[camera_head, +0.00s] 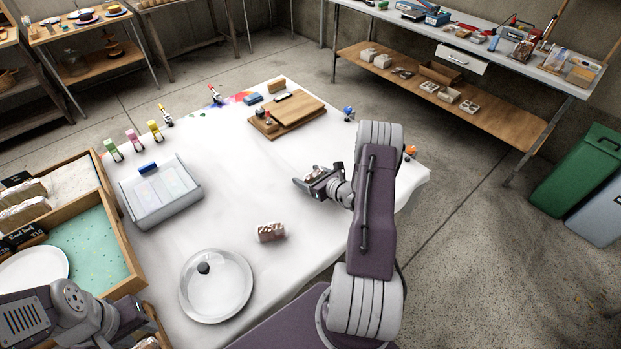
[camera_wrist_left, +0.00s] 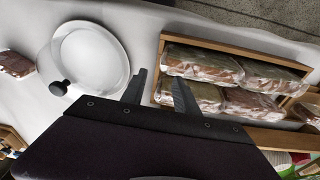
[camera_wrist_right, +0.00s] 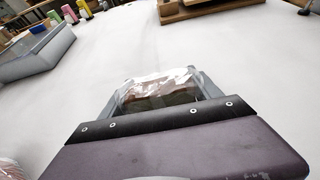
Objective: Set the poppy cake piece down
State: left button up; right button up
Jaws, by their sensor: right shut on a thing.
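My right gripper (camera_head: 318,181) is over the middle right of the white-covered table and shut on a clear-wrapped brown cake piece. In the right wrist view this piece (camera_wrist_right: 160,93), which I take for the poppy cake piece, sits between the two fingers. I cannot tell whether it touches the cloth (camera_wrist_right: 240,70). A second wrapped piece (camera_head: 271,232) lies on the cloth nearer the front; it also shows in the left wrist view (camera_wrist_left: 15,62). My left gripper (camera_wrist_left: 158,95) is open and empty beside a wooden crate (camera_wrist_left: 215,45) of wrapped pieces.
A white plate with a dark-knobbed clear dome (camera_head: 216,310) stands at the front. A grey tray (camera_head: 160,213), a wooden board (camera_head: 300,105) and several coloured clips stand further back. Wooden crates (camera_head: 128,255) line the left. The cloth around the right gripper is clear.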

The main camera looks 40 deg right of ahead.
jog(key=r, duration=0.4)
jog(key=shift+s+d+r, duration=0.1)
jog(key=shift+s+d, duration=0.15)
jog(key=shift+d, duration=0.1)
jog(key=s+d+r+p, duration=0.1)
jog(key=s+d+r, duration=0.5)
jog(key=s+d, duration=0.1)
jog(key=shift+s+d+r, duration=0.15)
jog(key=shift+s+d, duration=0.15)
jog(key=shift+d, duration=0.1)
jog(key=s+a+n+g+y+p, duration=0.1)
jog(key=a+n+y, duration=0.2)
jog(key=a, duration=0.7)
jog(key=s+a+r+n+g+y+p, duration=0.1)
jog(key=a+n+g+y+p, duration=0.1)
jog(key=a, duration=0.7)
jog(key=s+a+r+n+g+y+p, duration=0.1)
jog(key=a+n+y, duration=0.3)
jog(key=a, duration=0.6)
jog(key=shift+s+a+g+y+p, duration=0.35)
jog(key=shift+s+g+p, duration=0.2)
jog(key=shift+p, duration=0.2)
jog(key=shift+s+a+r+n, duration=0.2)
jog(key=shift+s+n, duration=0.1)
jog(key=shift+n, duration=0.1)
jog(key=shift+g, duration=0.25)
